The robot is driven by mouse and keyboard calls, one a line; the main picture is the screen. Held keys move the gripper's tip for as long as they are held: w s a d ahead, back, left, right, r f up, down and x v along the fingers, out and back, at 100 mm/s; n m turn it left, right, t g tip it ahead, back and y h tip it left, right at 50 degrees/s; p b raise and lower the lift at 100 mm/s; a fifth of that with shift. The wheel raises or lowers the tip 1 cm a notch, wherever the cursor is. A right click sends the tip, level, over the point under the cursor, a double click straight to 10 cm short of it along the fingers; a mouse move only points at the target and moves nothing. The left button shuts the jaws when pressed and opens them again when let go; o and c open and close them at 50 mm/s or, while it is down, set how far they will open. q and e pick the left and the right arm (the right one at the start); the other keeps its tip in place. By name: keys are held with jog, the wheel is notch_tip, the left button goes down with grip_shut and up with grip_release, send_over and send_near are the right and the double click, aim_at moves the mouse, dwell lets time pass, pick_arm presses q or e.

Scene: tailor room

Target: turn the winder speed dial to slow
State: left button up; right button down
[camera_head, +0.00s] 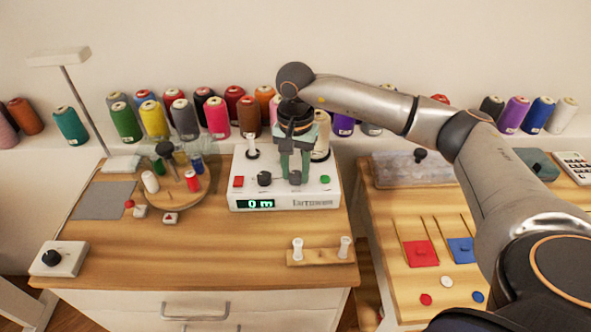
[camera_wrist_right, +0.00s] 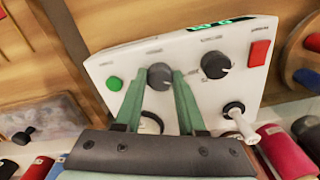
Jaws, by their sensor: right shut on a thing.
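The winder (camera_head: 335,190) is a white box on the wooden table, with a green "0 m" display, a red button (camera_head: 238,182), a green button (camera_head: 325,179) and two dark dials. My right gripper (camera_head: 295,176) reaches down from above. Its green fingers are shut on the dial beside the green button. The right wrist view shows this dial (camera_wrist_right: 160,77) between the fingertips. The other dial (camera_wrist_right: 215,65), beside the red button, is free. The dial labels are too small to read, so I cannot tell which sets the speed. My left gripper is out of view.
A round wooden stand (camera_head: 187,203) with small spools is left of the winder. A wooden holder (camera_head: 322,255) with two white bobbins lies in front. Several thread cones line the shelf behind. The table's front middle is clear.

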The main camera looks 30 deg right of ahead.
aim_at(295, 175)
jog(key=c, duration=0.5)
grip_release()
jog(key=shift+r, duration=0.1)
notch_tip(295, 175, up, 12)
jog(key=shift+r, duration=0.2)
dwell(0.4)
